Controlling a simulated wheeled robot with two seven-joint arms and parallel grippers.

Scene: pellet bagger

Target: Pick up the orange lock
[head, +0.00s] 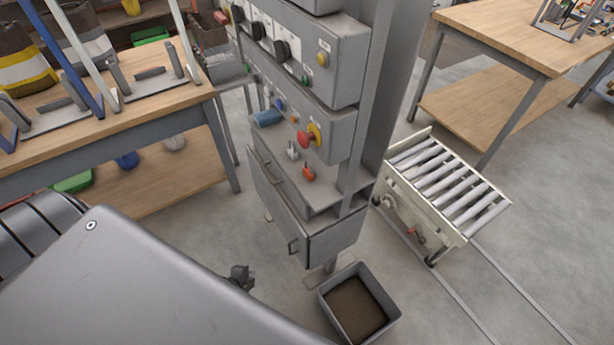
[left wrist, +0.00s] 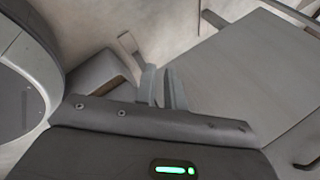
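The orange lock (head: 308,173) lies on the narrow grey ledge of the control cabinet, below the red and yellow knob. A pale grey lock (head: 292,152) is just left of it. My left gripper (head: 241,275) is low in front of the cabinet, below and left of the ledge, well apart from the lock. In the left wrist view its two fingers (left wrist: 162,88) stand close together with a narrow gap and nothing seen between them; whether this counts as open is unclear. The lock cannot be made out there. My right gripper is not in view.
The grey control cabinet (head: 325,240) has a drawer handle below the ledge. A blue item (head: 268,117) lies at the ledge's left end. A grey bin (head: 328,296) stands on the floor. A roller conveyor (head: 396,205) is at right, a wooden workbench (head: 190,98) at left.

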